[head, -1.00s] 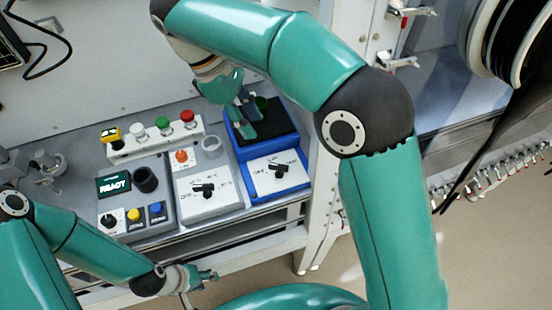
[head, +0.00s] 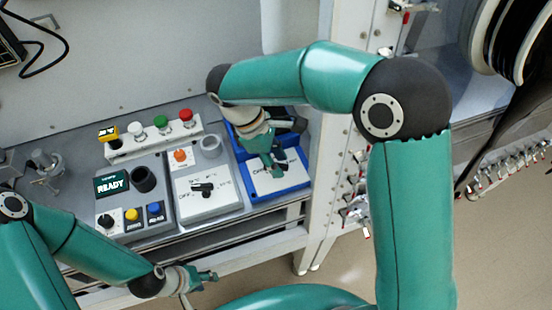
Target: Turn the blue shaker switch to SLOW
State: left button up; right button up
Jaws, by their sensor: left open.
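The blue shaker (head: 305,181) is a blue box with a white switch panel (head: 288,182) on its front, at the right end of the bench. Its black knob is hidden behind my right gripper (head: 274,169), so the setting cannot be read; only part of the OFF label shows. The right gripper points down over the panel at the knob's place. I cannot tell whether its fingers are apart, or touch the knob. My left gripper (head: 212,276) is open and empty, low in front of the bench, away from the shaker.
Left of the shaker stands a grey unit (head: 222,206) with a similar black knob (head: 204,189). A READY panel (head: 112,185) with buttons is further left. Behind are a button strip (head: 155,140) and a grey ring (head: 211,147). A white post (head: 318,150) stands close on the right.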

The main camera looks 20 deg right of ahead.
grip_shut()
dwell(0.4)
jog(key=shift+w+r+m+g+y+p, duration=0.1)
jog(key=shift+m+g+y+p, duration=0.4)
jog(key=shift+m, duration=0.8)
jog(key=shift+d+m+y+p, duration=0.1)
jog(key=shift+m+y+p, duration=0.2)
jog(key=shift+m, duration=1.2)
jog(key=shift+g, duration=0.3)
